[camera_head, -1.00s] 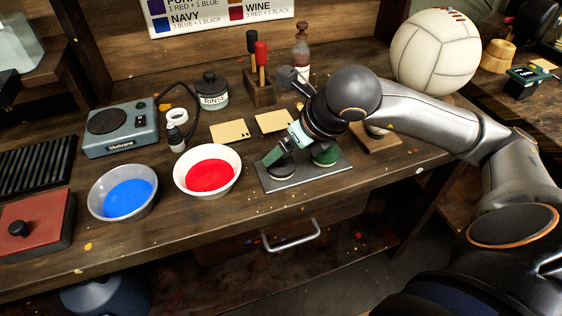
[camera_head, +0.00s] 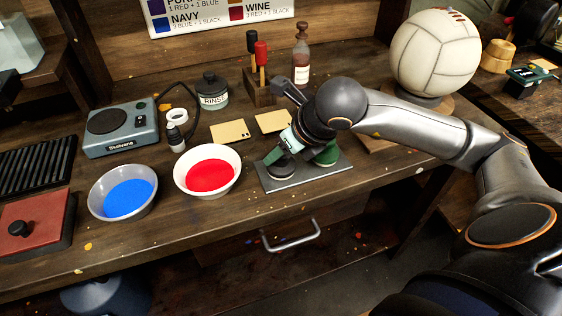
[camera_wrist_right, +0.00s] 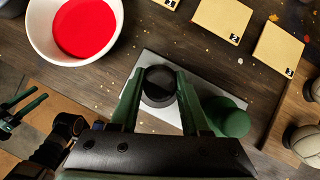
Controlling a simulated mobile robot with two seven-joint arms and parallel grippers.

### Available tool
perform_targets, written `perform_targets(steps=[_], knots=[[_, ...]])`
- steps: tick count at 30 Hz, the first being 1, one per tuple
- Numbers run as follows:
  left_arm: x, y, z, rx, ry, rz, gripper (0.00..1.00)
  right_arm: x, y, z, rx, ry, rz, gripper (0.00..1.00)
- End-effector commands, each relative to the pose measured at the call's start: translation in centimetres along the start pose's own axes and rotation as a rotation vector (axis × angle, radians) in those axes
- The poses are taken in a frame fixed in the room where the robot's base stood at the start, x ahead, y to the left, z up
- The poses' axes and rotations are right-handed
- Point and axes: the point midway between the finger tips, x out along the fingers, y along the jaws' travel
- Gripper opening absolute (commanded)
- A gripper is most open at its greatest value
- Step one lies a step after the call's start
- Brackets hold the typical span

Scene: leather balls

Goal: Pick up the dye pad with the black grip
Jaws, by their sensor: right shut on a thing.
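The dye pad with the black grip (camera_head: 281,177) stands on a flat grey tray (camera_head: 306,180) on the workbench. In the right wrist view the black grip (camera_wrist_right: 158,88) sits between the two green fingers of my right gripper (camera_wrist_right: 160,82). My right gripper (camera_head: 280,152) is shut on it, and the pad looks level; I cannot tell whether its base is off the tray. A green-gripped pad (camera_head: 326,154) stands just to the right, close to the right finger. My left gripper (camera_wrist_right: 20,108) shows at the lower left of the right wrist view, fingers apart and empty.
A bowl of red dye (camera_head: 208,171) stands just left of the tray, with a bowl of blue dye (camera_head: 123,192) beyond. Tan cards (camera_head: 230,131) and a tool block (camera_head: 260,92) lie behind. A white ball (camera_head: 435,52) stands at the back right.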

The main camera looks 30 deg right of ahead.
Motion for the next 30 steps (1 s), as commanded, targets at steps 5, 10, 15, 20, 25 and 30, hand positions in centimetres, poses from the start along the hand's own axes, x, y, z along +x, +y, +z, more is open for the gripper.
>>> perform_targets(steps=[5, 10, 15, 20, 25, 30], knots=[[0.0, 0.0, 0.1, 0.0, 0.0, 0.0, 0.5, 0.2, 0.0, -0.3, 0.0, 0.012, 0.001, 0.02], [0.0, 0.0, 0.1, 0.0, -0.001, 0.0, 0.5, 0.2, 0.1, -0.4, 0.0, 0.014, 0.001, 0.0], [0.0, 0.0, 0.1, 0.0, -0.001, 0.0, 0.5, 0.2, 0.1, -0.5, 0.0, 0.016, 0.001, 0.0], [-0.1, 0.0, 0.0, 0.0, 0.0, -0.001, 0.5, -0.3, 0.1, 0.0, 0.0, 0.015, 0.001, 0.0], [-0.4, 0.0, -0.4, 0.0, 0.002, -0.002, 0.5, -2.4, 0.1, 1.5, 0.0, 0.005, 0.001, 0.0], [-0.4, -0.2, -0.3, -0.001, 0.002, -0.006, 0.5, -7.3, -0.1, 1.1, -0.004, 0.0, -0.005, 0.0]])
